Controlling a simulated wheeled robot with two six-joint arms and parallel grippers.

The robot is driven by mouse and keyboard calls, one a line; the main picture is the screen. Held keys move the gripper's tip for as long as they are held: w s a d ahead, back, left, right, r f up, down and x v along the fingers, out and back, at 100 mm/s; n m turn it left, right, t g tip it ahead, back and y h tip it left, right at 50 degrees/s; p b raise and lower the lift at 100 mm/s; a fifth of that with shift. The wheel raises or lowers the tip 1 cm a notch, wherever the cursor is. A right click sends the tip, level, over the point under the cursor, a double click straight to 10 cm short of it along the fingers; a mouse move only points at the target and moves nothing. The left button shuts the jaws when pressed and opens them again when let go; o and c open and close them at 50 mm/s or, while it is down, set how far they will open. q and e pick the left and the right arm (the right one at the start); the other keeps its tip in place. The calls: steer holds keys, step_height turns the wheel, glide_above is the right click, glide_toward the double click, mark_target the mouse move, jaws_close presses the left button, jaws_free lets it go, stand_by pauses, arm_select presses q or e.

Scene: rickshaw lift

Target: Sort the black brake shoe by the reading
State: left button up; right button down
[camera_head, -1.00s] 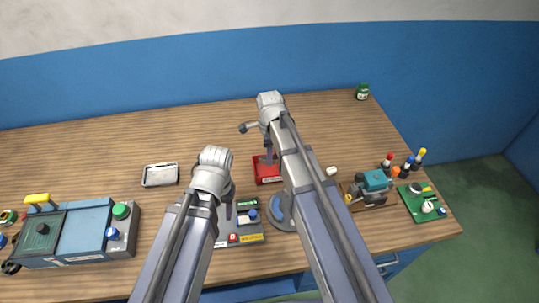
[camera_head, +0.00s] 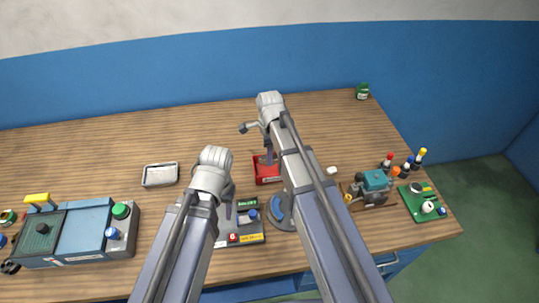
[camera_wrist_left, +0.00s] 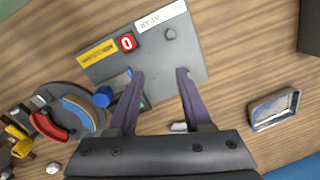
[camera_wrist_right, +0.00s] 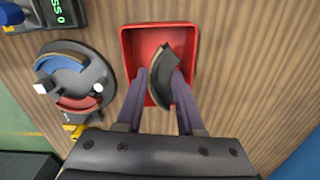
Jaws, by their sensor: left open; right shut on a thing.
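The black brake shoe (camera_wrist_right: 166,74) is a curved dark piece between the fingers of my right gripper (camera_wrist_right: 162,82), which is shut on it. It is over or inside the red tray (camera_wrist_right: 134,38); I cannot tell whether it touches the bottom. The tray (camera_head: 266,178) also shows in the head view, partly hidden by my right arm. The grey gauge (camera_wrist_left: 196,62) has a yellow label, a red button marked 0 and a green display (camera_head: 247,204) too small to read. My left gripper (camera_wrist_left: 158,74) is open and empty above the gauge.
A round fixture (camera_wrist_right: 74,82) with blue and red arcs stands beside the red tray. An empty metal tray (camera_head: 160,175) lies to the left. A blue-grey machine (camera_head: 80,232) is at far left. A teal-topped device (camera_head: 374,182), bottles and a green board (camera_head: 424,203) are at right.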

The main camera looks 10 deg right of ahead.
arm_select(q)
steer(key=shift+f+b, duration=0.4)
arm_select(e)
steer(key=shift+f, duration=0.4)
stand_by(0.5)
steer(key=shift+c, duration=2.2)
jaws_free()
steer(key=shift+o, duration=0.2)
steer(key=o, duration=0.4)
steer(key=shift+c, duration=0.2)
arm_select(q)
steer(key=shift+r, duration=0.1)
arm_select(e)
steer(key=shift+r+p, duration=3.55)
steer(key=shift+p, duration=0.05)
arm_select(q)
step_height(320, 180, up, 7)
